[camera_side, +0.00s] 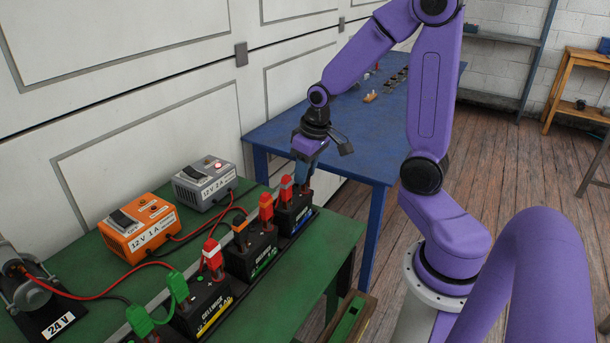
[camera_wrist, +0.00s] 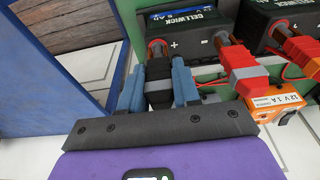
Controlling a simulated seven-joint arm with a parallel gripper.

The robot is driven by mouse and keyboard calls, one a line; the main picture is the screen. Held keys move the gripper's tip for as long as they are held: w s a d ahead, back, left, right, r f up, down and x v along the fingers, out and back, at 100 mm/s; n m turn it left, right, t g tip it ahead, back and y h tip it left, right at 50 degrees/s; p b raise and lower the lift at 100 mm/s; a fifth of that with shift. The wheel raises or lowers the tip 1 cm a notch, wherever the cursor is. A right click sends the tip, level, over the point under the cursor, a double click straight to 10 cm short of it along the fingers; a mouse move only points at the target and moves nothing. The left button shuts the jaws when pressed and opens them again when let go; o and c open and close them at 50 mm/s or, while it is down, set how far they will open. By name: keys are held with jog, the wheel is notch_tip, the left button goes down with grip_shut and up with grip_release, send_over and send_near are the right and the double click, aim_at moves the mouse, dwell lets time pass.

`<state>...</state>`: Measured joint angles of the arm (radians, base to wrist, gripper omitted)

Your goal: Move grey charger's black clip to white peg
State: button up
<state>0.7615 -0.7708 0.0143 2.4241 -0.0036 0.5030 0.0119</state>
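The grey charger (camera_side: 205,183), marked 12 V 2 A, stands at the back of the green bench with a small red light lit. In the wrist view, the black clip (camera_wrist: 159,72) sits between my gripper's blue fingers (camera_wrist: 159,88), which appear to press on both its sides. Its jaws are at a terminal post of the far battery (camera_wrist: 190,25). In the side view, my gripper (camera_side: 304,178) reaches down over that far battery (camera_side: 291,217), beside a red clip (camera_side: 286,189); the black clip is mostly hidden there. I cannot make out a white peg in either view.
The orange charger (camera_side: 140,228) stands left of the grey one. Nearer batteries (camera_side: 250,252) carry red, orange and green clips, with cables between. A 24 V device (camera_side: 42,300) stands front left. The blue table (camera_side: 330,140) behind holds small items at its far side.

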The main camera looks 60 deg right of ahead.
jog(key=shift+r, duration=0.1)
jog(key=shift+r, duration=1.9)
jog(key=shift+r, duration=0.15)
notch_tip(320, 180, up, 10)
jog(key=w+a, duration=0.4)
jog(key=a, duration=0.5)
notch_tip(320, 180, down, 11)
jog(key=shift+f, duration=0.15)
